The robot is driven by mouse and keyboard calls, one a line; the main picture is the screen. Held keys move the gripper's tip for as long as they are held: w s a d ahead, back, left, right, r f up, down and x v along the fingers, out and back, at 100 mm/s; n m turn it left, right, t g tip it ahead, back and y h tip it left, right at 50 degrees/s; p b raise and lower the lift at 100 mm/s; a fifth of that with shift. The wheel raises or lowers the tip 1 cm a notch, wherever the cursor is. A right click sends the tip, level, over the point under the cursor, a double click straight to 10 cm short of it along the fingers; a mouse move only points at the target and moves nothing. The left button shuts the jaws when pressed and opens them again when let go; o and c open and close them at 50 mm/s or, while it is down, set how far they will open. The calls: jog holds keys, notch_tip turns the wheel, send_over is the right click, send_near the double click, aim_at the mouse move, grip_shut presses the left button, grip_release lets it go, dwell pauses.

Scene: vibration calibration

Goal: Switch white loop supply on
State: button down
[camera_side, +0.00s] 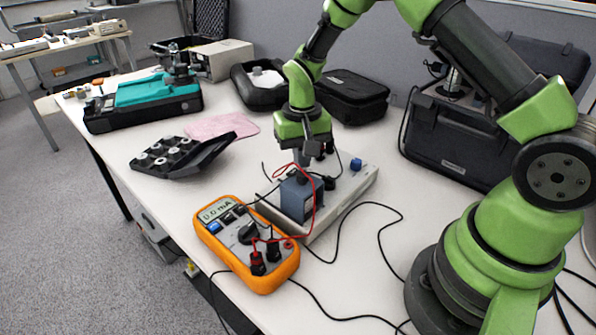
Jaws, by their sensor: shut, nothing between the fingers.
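A low white unit (349,198) lies on the table in the middle, with a blue knob or button (356,164) near its far right corner. A blue-grey box (299,201) stands at its front left, with red and black leads attached. I cannot make out a switch or its position. My gripper (303,157) points down over the far left part of the unit, just behind the box. It is shut and holds nothing. It hides part of the unit, and I cannot tell whether it touches it. An orange multimeter (280,272) in front reads 0.0 mA.
Red and black cables loop around the unit and across the front of the table (190,205). A black tray (185,156), a pink cloth (220,127) and a teal-and-black instrument (145,98) are to the left. Black cases (352,97) stand behind.

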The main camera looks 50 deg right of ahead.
jog(key=shift+f, duration=1.2)
dwell(0.7)
jog(key=shift+r, duration=3.5)
jog(key=shift+r, duration=0.2)
jog(key=s+a+r+t, duration=0.2)
jog(key=s+r, duration=0.2)
jog(key=r, duration=0.4)
jog(key=s+a+r+t, duration=0.1)
jog(key=s+r+t, duration=0.1)
jog(key=s+r, duration=0.4)
jog(key=s+a+r+n+t+y, duration=0.2)
jog(key=s+r+t, duration=0.1)
jog(key=s, duration=0.8)
jog(key=shift+a+r, duration=0.3)
jog(key=shift+r, duration=0.55)
